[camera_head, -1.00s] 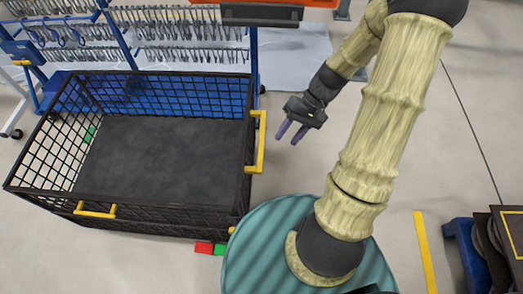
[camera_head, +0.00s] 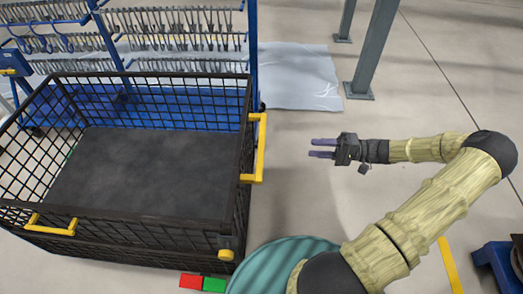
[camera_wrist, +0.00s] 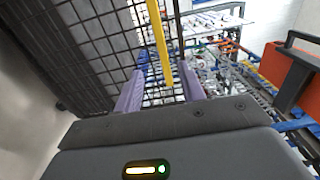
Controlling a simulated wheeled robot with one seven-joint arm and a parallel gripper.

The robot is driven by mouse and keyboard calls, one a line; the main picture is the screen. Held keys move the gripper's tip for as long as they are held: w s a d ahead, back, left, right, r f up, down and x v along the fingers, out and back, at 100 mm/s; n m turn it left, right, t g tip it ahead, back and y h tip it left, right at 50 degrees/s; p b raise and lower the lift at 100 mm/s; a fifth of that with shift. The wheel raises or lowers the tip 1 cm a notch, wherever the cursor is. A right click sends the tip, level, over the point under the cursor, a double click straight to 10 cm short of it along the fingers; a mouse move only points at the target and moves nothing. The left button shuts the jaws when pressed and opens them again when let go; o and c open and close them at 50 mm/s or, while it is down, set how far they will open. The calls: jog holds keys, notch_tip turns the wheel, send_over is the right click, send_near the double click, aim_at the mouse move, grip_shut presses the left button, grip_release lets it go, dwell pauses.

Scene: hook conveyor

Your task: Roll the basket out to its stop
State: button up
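The basket (camera_head: 238,205) is a black wire-mesh bin with a dark floor, at the left of the head view. It has a yellow handle (camera_head: 260,150) on its right side and another yellow handle (camera_head: 50,226) on its front side. My gripper (camera_head: 312,148) is to the right of the right-side handle, apart from it, with its purple fingers pointing left at it. The fingers are open with nothing between them. In the wrist view the yellow handle (camera_wrist: 159,38) shows upright ahead, between the fingers and beyond their tips, against the mesh.
A blue rack (camera_head: 254,45) with rows of hooks stands behind the basket. Red (camera_head: 191,281) and green (camera_head: 214,284) floor marks lie by its front right corner. A grey post (camera_head: 372,50) stands at the back.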

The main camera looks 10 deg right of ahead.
aim_at(261, 146)
jog(key=shift+a, duration=0.15)
jog(key=b+x, duration=0.5)
jog(key=x, duration=1.1)
jog(key=shift+w+a+f, duration=0.1)
jog(key=shift+a, duration=0.15)
jog(key=shift+w+a, duration=0.1)
jog(key=shift+a, duration=0.25)
grip_shut()
